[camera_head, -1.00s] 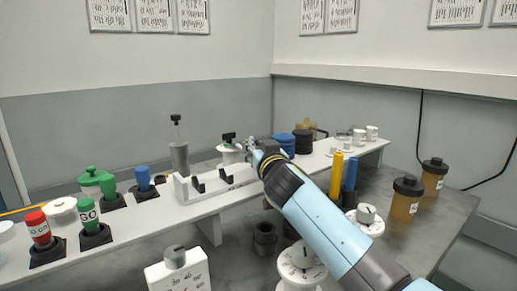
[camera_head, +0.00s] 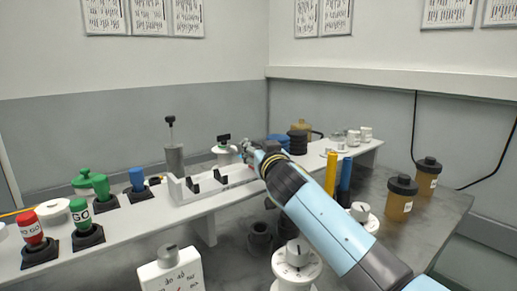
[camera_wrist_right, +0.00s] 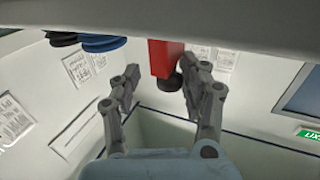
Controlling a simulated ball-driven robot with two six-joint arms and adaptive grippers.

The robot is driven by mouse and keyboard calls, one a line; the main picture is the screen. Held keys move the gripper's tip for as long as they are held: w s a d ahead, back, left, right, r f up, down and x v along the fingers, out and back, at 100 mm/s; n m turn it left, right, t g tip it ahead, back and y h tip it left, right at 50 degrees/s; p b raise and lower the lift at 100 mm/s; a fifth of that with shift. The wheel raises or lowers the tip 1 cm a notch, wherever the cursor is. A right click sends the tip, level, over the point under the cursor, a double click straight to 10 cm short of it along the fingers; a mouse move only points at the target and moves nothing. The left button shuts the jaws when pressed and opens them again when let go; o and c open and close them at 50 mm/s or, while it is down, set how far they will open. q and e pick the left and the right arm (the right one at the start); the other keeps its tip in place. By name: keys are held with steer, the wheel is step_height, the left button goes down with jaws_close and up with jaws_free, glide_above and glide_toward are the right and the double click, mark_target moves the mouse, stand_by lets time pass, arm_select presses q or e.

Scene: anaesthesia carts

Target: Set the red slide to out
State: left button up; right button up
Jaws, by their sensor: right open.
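A red block (camera_wrist_right: 163,58), which looks like the red slide, shows in the right wrist view with a dark round part at its lower right. My right gripper (camera_wrist_right: 155,80) is open, with its two grey fingers on either side of the red block. I cannot tell whether either finger touches it. In the head view my right gripper (camera_head: 247,150) is at the shelf, just right of the white slotted holder. The slide is mostly hidden there, so its setting cannot be read. My left gripper is not in view.
The white slotted holder (camera_head: 214,186) stands on the long white shelf (camera_head: 150,215). A red knob (camera_head: 33,228) and green knobs (camera_head: 80,212) are at the left. White dials are in front.

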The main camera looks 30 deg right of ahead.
steer(key=shift+w+a, duration=0.1)
steer(key=shift+s, duration=0.2)
steer(key=v, duration=0.7)
